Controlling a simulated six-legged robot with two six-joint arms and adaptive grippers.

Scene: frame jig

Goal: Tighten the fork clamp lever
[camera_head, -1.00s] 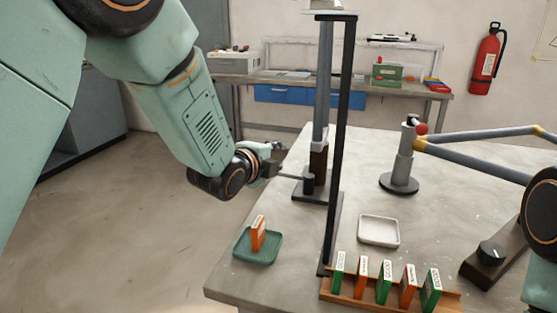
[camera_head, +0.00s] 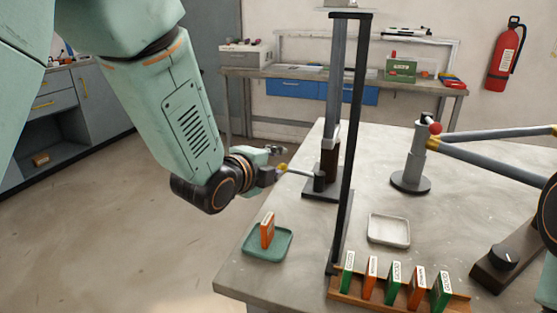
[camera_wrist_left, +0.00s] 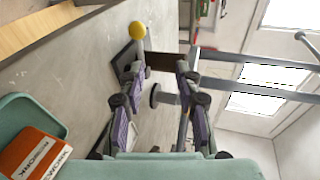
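The fork clamp lever (camera_head: 298,172) is a thin grey rod with a yellow ball end (camera_head: 283,168). It runs from a dark hub (camera_head: 319,181) at the foot of the upright fork post. My left gripper (camera_head: 281,160) is at the ball end of the lever. In the left wrist view the gripper (camera_wrist_left: 157,72) has its fingers apart with nothing clasped between them. The yellow ball (camera_wrist_left: 137,30) shows just past the left fingertip there; I cannot tell if they touch. My right gripper is out of view.
A tall black upright (camera_head: 350,150) stands just right of the post. A green tray (camera_head: 280,247) with an orange box (camera_head: 267,231) sits near the table's left edge. A pale tray (camera_head: 388,230) and a wooden rack (camera_head: 371,296) of small boxes are in front. A tube stand (camera_head: 411,165) is at right.

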